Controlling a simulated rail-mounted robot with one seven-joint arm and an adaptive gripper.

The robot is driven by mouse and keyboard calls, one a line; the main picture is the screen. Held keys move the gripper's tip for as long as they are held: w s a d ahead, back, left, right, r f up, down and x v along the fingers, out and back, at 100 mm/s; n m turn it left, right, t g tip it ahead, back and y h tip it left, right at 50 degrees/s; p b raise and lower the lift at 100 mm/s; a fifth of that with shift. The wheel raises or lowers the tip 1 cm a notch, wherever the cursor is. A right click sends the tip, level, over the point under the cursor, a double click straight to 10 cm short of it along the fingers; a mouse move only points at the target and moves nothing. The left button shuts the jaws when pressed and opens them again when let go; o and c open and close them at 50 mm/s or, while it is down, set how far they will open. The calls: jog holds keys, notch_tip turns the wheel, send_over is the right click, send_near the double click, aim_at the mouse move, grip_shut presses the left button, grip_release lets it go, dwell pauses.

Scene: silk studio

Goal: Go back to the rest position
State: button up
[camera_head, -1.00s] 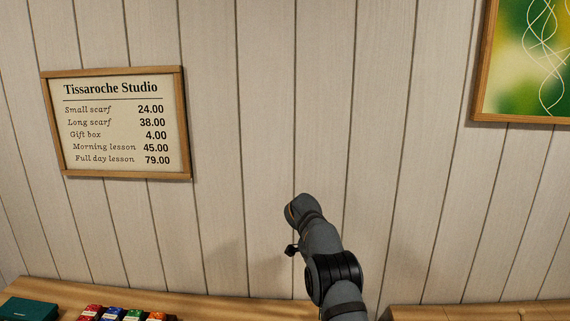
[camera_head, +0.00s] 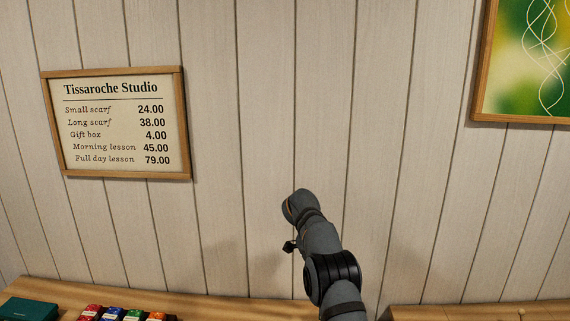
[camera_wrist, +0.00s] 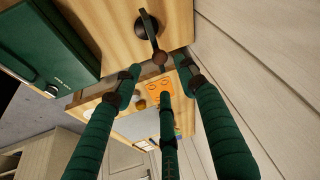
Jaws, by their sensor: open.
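My gripper (camera_wrist: 161,74) shows in the wrist view as several long dark green fingers with dark tips. The fingers are spread apart, and nothing is held between them. Beyond them lie a wooden surface and an orange patch (camera_wrist: 160,88). In the head view my grey arm rises from the bottom edge in front of the plank wall (camera_head: 265,130). The gripper's fingers cannot be made out there.
A wooden counter (camera_head: 240,305) runs along the wall, with a dark green box (camera_head: 30,309) and several coloured items (camera_head: 112,314) at left. A price sign (camera_head: 120,123) and picture (camera_head: 525,60) hang above.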

jog(key=x, duration=0.7)
jog(key=shift+d+f, duration=0.1)
jog(key=shift+f, duration=0.25)
jog(key=shift+f+n+b, duration=0.15)
jog(key=shift+n+b, duration=0.25)
jog(key=shift+b, duration=0.45)
jog(key=shift+n+t+b, duration=0.3)
jog(key=shift+n+b, duration=0.1)
jog(key=shift+b, duration=0.25)
jog(key=shift+s+n+t+y+b, duration=0.15)
jog(key=shift+n+t+y+b, duration=0.2)
jog(key=shift+n+b, duration=0.55)
jog(key=n, duration=0.2)
jog(key=shift+d+r+n+y, duration=0.15)
jog(key=shift+r+n+y, duration=0.15)
jog(key=shift+r+y, duration=0.05)
jog(key=n+p, duration=0.1)
jog(key=n+t+y+p, duration=0.1)
jog(key=shift+s+d+r+n, duration=0.1)
jog(key=shift+s+r+n, duration=0.05)
jog(key=shift+r+n, duration=0.15)
jog(key=n+p, duration=0.2)
jog(key=shift+r+y+p, duration=0.1)
jog(key=shift+y+p, duration=0.3)
jog(key=shift+s+r+t+b, duration=0.1)
jog(key=shift+r+t+b, duration=0.15)
jog(key=shift+b, duration=0.45)
jog(key=b+v, duration=0.1)
jog(key=v, duration=0.5)
